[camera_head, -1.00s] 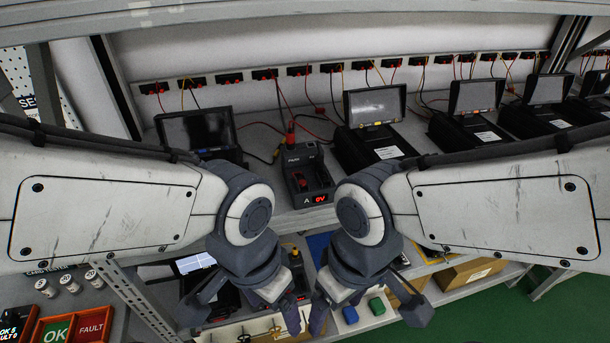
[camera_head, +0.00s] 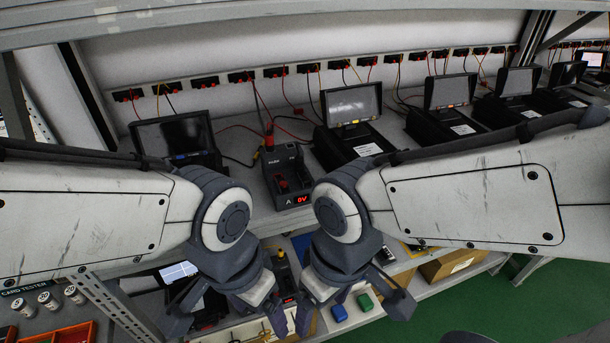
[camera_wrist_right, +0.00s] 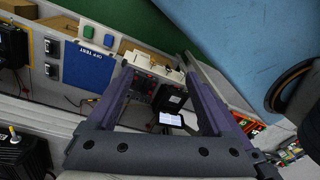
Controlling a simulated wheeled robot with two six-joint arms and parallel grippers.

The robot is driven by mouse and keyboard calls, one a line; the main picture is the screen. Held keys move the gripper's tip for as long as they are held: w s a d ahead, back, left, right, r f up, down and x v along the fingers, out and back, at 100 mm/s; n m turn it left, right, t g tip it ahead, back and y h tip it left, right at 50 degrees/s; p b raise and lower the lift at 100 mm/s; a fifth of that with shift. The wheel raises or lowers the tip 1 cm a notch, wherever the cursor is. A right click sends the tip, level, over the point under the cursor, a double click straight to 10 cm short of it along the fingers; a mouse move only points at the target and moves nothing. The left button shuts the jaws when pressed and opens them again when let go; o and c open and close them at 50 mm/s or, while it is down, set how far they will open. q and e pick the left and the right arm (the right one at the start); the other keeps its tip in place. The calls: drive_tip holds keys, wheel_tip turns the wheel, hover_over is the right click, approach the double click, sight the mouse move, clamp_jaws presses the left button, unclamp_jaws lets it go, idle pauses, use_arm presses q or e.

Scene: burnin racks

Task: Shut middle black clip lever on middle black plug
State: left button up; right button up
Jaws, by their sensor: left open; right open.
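The middle black plug and its clip lever cannot be made out in either view. A dark tester unit (camera_head: 287,178), with a red readout marked A and 0V, stands on the upper shelf beyond my arms. A similar small unit (camera_head: 284,277) shows partly between my grippers on the lower shelf. My left gripper (camera_head: 269,312) is open and points down in front of the lower shelf. My right gripper (camera_head: 309,312) is open close beside it. In the right wrist view its two fingers are spread and empty, with a black unit with red parts (camera_wrist_right: 143,84) beyond them.
Black sockets with red parts (camera_head: 240,77) line the back wall. Several monitors on black boxes (camera_head: 352,103) stand on the upper shelf. Green floor (camera_head: 480,302) is open at right.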

clamp_jaws()
idle(0.8)
idle(0.7)
use_arm(q)
clamp_jaws()
